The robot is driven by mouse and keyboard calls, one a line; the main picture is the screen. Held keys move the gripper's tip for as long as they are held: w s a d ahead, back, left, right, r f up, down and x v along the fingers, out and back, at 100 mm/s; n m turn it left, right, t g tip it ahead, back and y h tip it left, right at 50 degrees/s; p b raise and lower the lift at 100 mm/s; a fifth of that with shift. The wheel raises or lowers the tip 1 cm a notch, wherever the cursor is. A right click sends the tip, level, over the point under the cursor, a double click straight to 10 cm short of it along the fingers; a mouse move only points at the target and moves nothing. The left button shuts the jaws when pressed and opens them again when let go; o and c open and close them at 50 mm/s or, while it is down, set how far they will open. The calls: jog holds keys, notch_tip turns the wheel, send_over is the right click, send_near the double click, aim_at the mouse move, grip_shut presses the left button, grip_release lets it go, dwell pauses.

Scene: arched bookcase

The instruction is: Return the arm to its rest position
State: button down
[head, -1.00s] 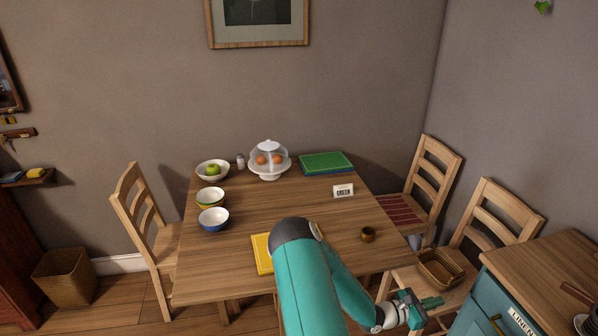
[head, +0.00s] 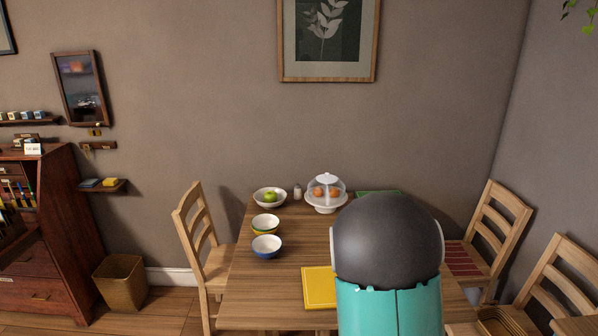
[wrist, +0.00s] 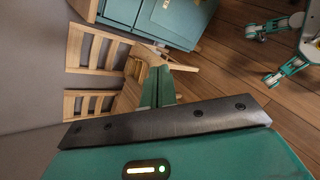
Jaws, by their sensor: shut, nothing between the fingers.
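My arm rises in front of the head view, its black joint and teal link covering the right part of the table. My gripper is out of the head view. In the wrist view my gripper (wrist: 157,86) has its two teal fingers together with nothing seen between them. Wooden chairs (wrist: 92,50) and the floor (wrist: 235,60) lie beyond the fingers, apart from them.
The wooden table (head: 255,300) holds bowls (head: 266,247), a fruit dish (head: 270,198), a domed stand (head: 326,196) and a yellow board (head: 319,288). Chairs stand left (head: 200,245) and right (head: 495,235). A teal cabinet (wrist: 165,20) shows in the wrist view.

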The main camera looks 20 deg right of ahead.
jog(key=a+r+t+y, duration=0.2)
jog(key=a+r, duration=0.4)
jog(key=a, duration=0.5)
jog(key=s+a+r+m+t+y, duration=0.1)
jog(key=a+r+t+y, duration=0.2)
jog(key=a, duration=0.8)
jog(key=a+r+m+t+y, duration=0.1)
jog(key=a+r+t+y, duration=0.2)
jog(key=a+r+t, duration=0.3)
jog(key=a+r, duration=0.4)
jog(key=a, duration=0.1)
jog(key=shift+s+r, duration=0.15)
jog(key=shift+r, duration=0.25)
